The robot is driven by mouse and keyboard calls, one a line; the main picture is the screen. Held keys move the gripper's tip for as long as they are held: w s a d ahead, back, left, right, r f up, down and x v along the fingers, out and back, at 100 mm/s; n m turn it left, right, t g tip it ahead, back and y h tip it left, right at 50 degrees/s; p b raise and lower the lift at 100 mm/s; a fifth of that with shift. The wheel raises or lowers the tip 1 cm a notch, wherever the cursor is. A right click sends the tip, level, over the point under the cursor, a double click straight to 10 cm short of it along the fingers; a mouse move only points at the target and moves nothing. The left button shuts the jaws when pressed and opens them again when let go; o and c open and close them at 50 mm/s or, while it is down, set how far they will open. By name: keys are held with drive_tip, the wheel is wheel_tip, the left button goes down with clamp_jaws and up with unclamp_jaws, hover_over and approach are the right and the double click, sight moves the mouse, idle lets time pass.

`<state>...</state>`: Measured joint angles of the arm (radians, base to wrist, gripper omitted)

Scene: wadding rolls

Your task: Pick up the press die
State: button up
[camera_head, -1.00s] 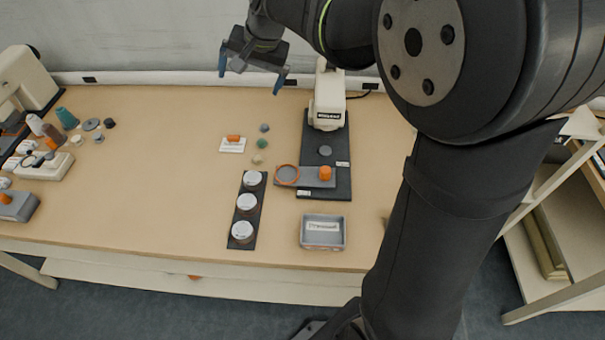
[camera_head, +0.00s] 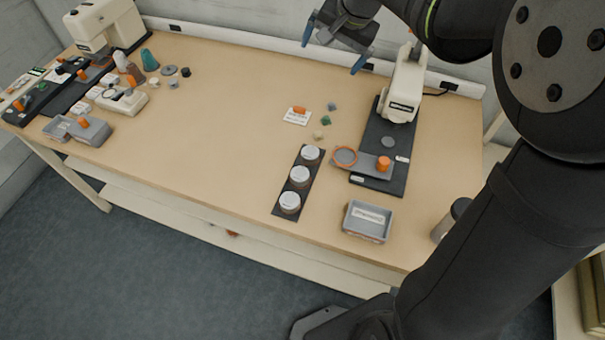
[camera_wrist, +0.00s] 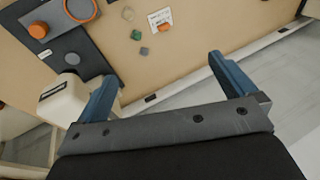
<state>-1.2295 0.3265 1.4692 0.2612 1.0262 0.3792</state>
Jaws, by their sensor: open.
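Which piece is the press die I cannot tell for certain. A small orange piece (camera_head: 299,110) lies on a white labelled card (camera_head: 296,119); both also show in the wrist view, the orange piece (camera_wrist: 164,27) on its card (camera_wrist: 156,17).
A dark strip holds three white-topped round pots (camera_head: 300,175). A grey labelled tray (camera_head: 367,221) sits near the front edge. Small pieces (camera_head: 326,120) lie beside the card. More tools and a second cream machine (camera_head: 105,24) stand at far left. The middle-left table is clear.

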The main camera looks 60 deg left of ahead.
idle(0.3)
drive_tip(key=c, duration=0.6)
drive_tip(key=n+t+h, duration=0.2)
drive_tip(key=n+h, duration=0.1)
drive_tip(key=n, duration=0.2)
hover_over(300, 174)
drive_tip(key=f, duration=2.1)
drive_tip(key=shift+w+d+f, duration=0.1)
drive_tip(key=shift+d+f, duration=0.1)
drive_tip(key=shift+f, duration=0.05)
wheel_tip(300, 174, down, 5)
drive_tip(key=shift+a+f, duration=0.1)
drive_tip(key=shift+f, duration=0.5)
